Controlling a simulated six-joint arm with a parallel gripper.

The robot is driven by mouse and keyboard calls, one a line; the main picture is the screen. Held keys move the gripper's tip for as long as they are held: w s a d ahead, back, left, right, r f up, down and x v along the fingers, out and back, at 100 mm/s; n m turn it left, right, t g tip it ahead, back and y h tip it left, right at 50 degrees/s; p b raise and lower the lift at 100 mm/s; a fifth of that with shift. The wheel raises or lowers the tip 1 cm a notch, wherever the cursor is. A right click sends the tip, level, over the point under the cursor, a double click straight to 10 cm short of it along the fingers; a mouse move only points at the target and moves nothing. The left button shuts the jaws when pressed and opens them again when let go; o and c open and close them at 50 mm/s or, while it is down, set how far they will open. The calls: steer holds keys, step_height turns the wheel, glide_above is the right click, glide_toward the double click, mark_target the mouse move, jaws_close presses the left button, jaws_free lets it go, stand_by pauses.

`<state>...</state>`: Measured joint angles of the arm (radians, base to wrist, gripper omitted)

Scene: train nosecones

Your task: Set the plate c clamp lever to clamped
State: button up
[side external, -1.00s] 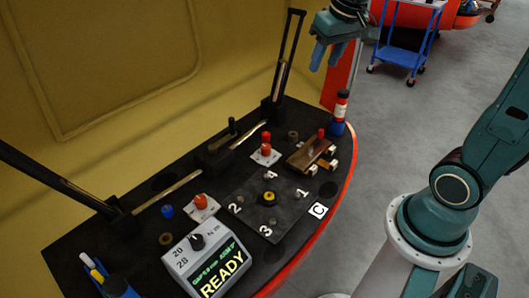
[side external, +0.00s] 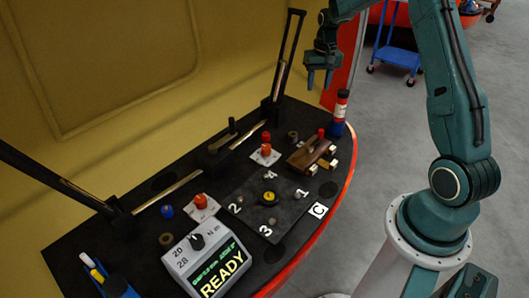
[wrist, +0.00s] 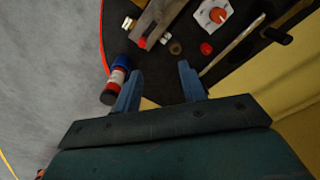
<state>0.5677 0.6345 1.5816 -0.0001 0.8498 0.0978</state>
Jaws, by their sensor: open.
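I cannot tell which part is the plate C clamp lever. The wrist view shows one such orange knob on a white base (wrist: 215,14). My gripper (side external: 320,80) is open and empty, pointing down above the table's far right end; it also shows in the wrist view (wrist: 160,72).
A red, white and blue bottle (side external: 339,115) stands just below my gripper, close to the left finger in the wrist view (wrist: 116,84). A brown block fixture (side external: 310,155), a grey READY box (side external: 208,262) and upright black handles (side external: 290,55) stand on the table.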

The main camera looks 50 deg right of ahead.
steer(key=m, duration=0.1)
glide_above(321, 130)
step_height(321, 130, down, 9)
steer(key=shift+d+g, duration=0.15)
steer(key=shift+g, duration=0.15)
steer(key=shift+f, duration=0.15)
steer(key=shift+f, duration=6.8)
steer(key=shift+c, duration=0.2)
jaws_close()
